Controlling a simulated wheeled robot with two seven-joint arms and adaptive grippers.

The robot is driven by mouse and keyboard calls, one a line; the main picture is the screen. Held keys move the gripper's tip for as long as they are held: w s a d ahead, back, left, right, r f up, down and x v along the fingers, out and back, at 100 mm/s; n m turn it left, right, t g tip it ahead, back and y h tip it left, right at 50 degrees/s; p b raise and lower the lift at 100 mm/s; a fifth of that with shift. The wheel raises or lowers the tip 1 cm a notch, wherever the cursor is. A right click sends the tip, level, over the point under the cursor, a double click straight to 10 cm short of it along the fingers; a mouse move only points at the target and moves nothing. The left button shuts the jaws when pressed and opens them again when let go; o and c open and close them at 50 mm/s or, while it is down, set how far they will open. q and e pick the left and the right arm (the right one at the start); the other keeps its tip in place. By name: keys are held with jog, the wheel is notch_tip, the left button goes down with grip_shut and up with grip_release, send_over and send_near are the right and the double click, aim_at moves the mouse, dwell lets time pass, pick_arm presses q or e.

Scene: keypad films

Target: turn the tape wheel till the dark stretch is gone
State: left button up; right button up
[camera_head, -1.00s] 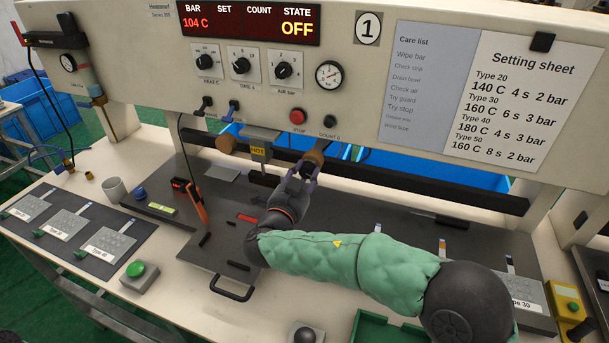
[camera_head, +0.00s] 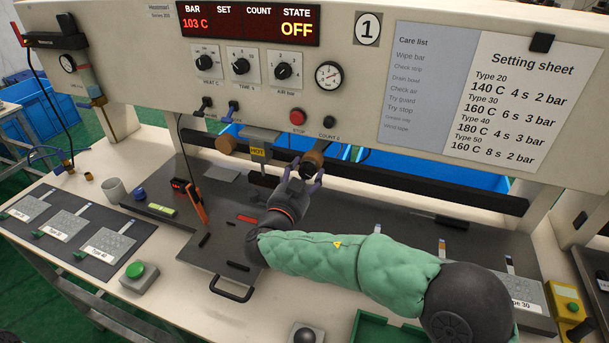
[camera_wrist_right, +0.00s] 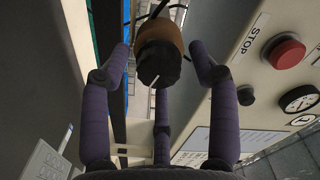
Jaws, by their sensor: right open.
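The tape wheel (camera_head: 316,154) is a brown roll with a dark knob at its front, under the press head right of the HOT label. In the right wrist view the brown roll (camera_wrist_right: 160,32) and its black knob (camera_wrist_right: 158,68), with a pale mark, sit between the fingers. My right gripper (camera_head: 304,174) is open around the knob; the wrist view shows gaps on both sides of it (camera_wrist_right: 160,52). A second brown roll (camera_head: 226,144) is left of the HOT block. I cannot make out a dark stretch of tape. My left gripper is not in view.
The heater block with the HOT label (camera_head: 258,152) is close left of the gripper. A red stop button (camera_head: 297,117) and a gauge (camera_head: 329,75) are above. A plate with a handle (camera_head: 232,288) lies in front, and a green button box (camera_head: 138,275) stands left.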

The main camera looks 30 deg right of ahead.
jog(key=shift+a, duration=0.1)
jog(key=v, duration=1.2)
